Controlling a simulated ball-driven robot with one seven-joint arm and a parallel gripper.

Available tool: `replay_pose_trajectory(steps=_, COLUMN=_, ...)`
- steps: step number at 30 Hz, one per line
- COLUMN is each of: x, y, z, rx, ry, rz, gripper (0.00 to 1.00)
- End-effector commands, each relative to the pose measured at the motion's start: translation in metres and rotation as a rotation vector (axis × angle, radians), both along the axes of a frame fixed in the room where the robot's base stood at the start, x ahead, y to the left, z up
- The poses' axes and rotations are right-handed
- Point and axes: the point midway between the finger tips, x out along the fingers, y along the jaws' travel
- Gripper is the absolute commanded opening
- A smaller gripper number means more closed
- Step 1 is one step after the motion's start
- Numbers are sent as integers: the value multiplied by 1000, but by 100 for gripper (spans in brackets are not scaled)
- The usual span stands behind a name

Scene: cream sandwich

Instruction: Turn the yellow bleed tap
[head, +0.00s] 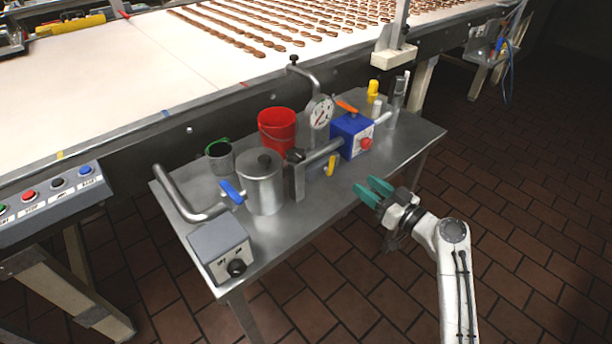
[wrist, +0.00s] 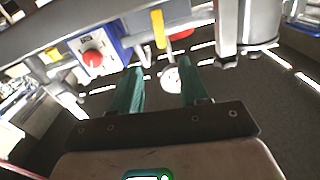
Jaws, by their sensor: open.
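The yellow bleed tap (head: 330,166) is a small yellow lever hanging below the horizontal grey pipe, between the steel pot and the blue box. In the wrist view the yellow lever (wrist: 158,29) shows beyond the fingertips, roughly in line with the gap between them. My gripper (head: 366,188) has two green fingers, spread open and empty. It is over the front edge of the steel table, to the right of the tap and apart from it. Both fingers also show in the wrist view (wrist: 160,82).
A blue box (head: 350,135) with a red knob stands right of the tap. The steel pot (head: 264,185), red bucket (head: 277,129) and pressure gauge (head: 320,111) are close by. A grey switch box (head: 220,249) sits front left.

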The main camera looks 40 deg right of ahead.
Motion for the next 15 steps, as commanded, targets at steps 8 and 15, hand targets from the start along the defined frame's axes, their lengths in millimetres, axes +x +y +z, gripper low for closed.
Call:
replay_pose_trajectory(steps=8, x=38, y=1, z=4, rx=1, ry=-3, rz=3, gripper=45)
replay_pose_trajectory(steps=15, x=80, y=4, z=3, rx=-1, ry=0, rz=4, gripper=45)
